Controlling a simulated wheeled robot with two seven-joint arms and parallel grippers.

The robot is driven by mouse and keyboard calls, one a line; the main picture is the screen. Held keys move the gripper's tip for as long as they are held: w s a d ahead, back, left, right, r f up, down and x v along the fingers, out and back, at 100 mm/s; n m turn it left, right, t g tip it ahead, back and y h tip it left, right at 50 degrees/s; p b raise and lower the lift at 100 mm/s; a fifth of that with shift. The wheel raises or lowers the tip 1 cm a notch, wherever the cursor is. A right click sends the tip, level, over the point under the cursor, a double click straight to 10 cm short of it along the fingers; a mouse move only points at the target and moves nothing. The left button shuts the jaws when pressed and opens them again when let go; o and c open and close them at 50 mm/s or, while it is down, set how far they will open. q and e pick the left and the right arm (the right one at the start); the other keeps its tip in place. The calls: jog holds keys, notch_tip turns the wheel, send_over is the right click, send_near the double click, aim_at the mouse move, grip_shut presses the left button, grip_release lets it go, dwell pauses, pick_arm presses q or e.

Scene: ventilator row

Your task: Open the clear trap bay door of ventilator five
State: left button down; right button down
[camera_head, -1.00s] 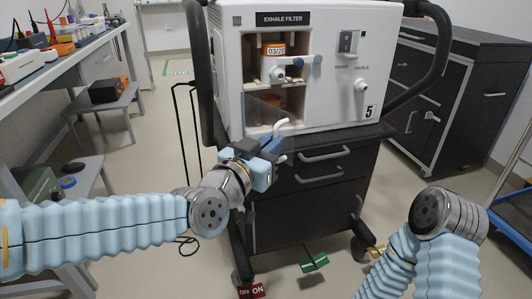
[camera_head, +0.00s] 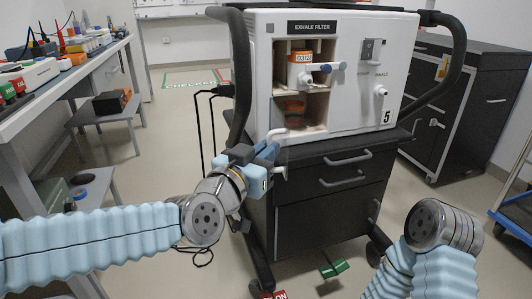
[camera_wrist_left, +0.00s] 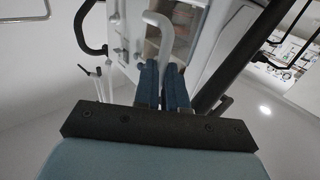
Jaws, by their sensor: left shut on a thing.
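Ventilator five (camera_head: 350,112) is a white unit with "5" on its front, on a dark drawer cart. Its trap bay (camera_head: 318,112) sits low on the left of the face, with an orange-brown trap (camera_head: 293,109) inside. My left gripper (camera_head: 272,156) is shut on the white door handle (camera_head: 276,133), left of and below the bay opening. In the left wrist view the bent handle (camera_wrist_left: 157,32) runs down between the blue fingers (camera_wrist_left: 162,85), with a see-through panel (camera_wrist_left: 188,22) behind it. The door's exact angle is hard to tell. My right gripper is out of view.
Cart drawer handles (camera_head: 347,158) lie just right of my left gripper. A workbench (camera_head: 60,85) with low shelves stands left, a dark cabinet (camera_head: 465,95) behind right. A blue trolley (camera_head: 515,205) is at the right edge. Floor between bench and cart is mostly clear.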

pick_arm(q)
jog(key=shift+w+a+r, duration=0.2)
jog(key=shift+w, duration=0.05)
jog(key=c, duration=1.2)
grip_release()
jog(key=shift+f, duration=0.1)
jog(key=shift+s+d, duration=0.1)
jog(key=shift+d, duration=0.05)
jog(key=p+v, duration=0.1)
jog(key=v, duration=1.2)
jog(key=shift+s+a, duration=0.25)
jog(key=shift+s, duration=0.05)
jog(key=shift+f, duration=0.1)
